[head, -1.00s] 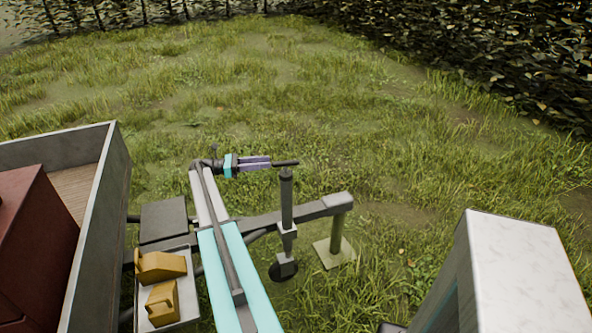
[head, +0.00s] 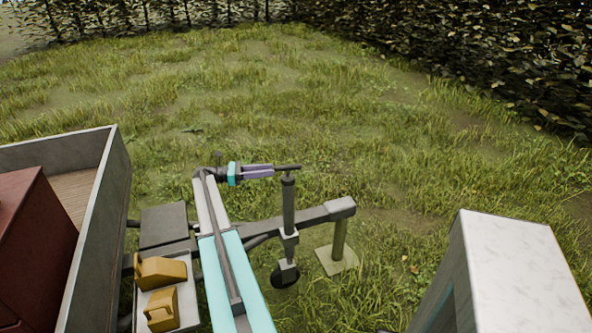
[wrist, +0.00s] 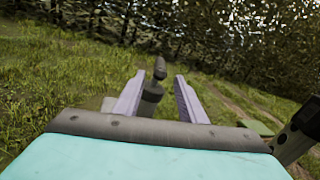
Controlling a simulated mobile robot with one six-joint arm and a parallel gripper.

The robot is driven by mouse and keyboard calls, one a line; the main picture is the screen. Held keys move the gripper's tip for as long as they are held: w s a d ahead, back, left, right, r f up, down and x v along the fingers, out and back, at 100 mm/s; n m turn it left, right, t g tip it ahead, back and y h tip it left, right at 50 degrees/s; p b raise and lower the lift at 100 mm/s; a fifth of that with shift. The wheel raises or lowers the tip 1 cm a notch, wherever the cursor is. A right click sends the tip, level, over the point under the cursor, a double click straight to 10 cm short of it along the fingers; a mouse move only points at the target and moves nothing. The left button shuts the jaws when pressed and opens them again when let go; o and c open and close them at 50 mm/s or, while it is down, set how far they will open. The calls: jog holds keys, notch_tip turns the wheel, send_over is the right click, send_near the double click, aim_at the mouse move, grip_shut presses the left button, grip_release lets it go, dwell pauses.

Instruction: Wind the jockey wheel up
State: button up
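The jockey wheel stands upright beside the drawbar (head: 262,225), with a grey tube (head: 289,205) and a small dark wheel (head: 285,275) low in the grass. Its dark crank handle (head: 290,167) lies across the top of the tube and points right. My gripper (head: 272,171) is level with the handle, left of the tube top. In the wrist view my gripper's two purple fingers (wrist: 159,77) are apart, with gaps on both sides of the dark handle knob (wrist: 160,68) between or just beyond them. I cannot tell whether they touch it.
A post on a pale plate (head: 337,262) stands under the drawbar end. Two yellow chocks (head: 160,270) sit in a tray left of my arm. The trailer (head: 112,190) with a red box is at far left. A pale box-like body (head: 520,265) fills the lower right. Grass beyond is open.

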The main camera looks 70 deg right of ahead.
aim_at(290, 169)
jog(key=p+x, duration=0.2)
jog(key=x, duration=1)
jog(key=shift+s, duration=0.2)
grip_shut()
jog(key=c, duration=0.9)
grip_release()
jog(key=shift+a+f, duration=0.1)
jog(key=shift+a, duration=0.25)
jog(key=shift+d, duration=0.25)
grip_shut()
